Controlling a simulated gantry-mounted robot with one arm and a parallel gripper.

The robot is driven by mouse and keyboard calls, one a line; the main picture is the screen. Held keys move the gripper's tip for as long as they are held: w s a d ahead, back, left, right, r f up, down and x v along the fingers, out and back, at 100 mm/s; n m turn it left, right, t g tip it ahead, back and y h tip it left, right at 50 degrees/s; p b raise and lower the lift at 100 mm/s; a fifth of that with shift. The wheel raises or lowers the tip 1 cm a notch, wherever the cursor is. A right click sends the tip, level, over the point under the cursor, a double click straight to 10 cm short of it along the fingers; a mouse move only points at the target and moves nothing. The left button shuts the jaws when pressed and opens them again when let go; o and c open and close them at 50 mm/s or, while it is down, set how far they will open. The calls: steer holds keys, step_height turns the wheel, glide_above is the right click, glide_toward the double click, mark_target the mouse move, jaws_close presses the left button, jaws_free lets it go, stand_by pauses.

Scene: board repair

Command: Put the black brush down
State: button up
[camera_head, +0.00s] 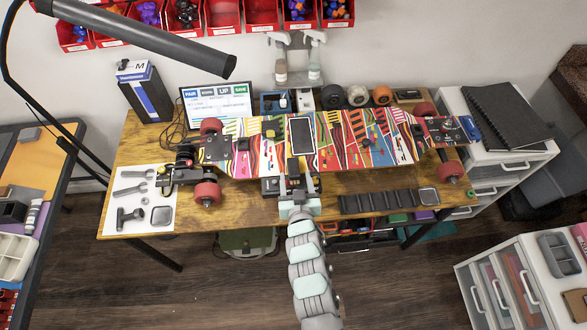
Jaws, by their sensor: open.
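My arm reaches up from the bottom centre, and my gripper (297,172) is over the front edge of the skateboard (345,138), near its middle. The jaws are open. I cannot clearly make out a black brush; small dark parts around the gripper are too small and partly covered to tell apart. The colourful skateboard lies across the wooden table (240,222), with red wheels at both ends. A dark flat rectangle (301,136) shows over the middle of the deck, just beyond the gripper.
A white mat (118,222) with grey tools lies at the table's left. A black slotted holder (376,201) lies along the front right edge. A small screen (217,106) and several wheels (357,95) stand behind the board. A black lamp arm (150,38) hangs at upper left.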

mark_target(294, 171)
steer(key=shift+p+x, duration=0.3)
steer(key=shift+x, duration=1.55)
steer(key=shift+r, duration=0.15)
steer(key=shift+c, duration=0.5)
jaws_close()
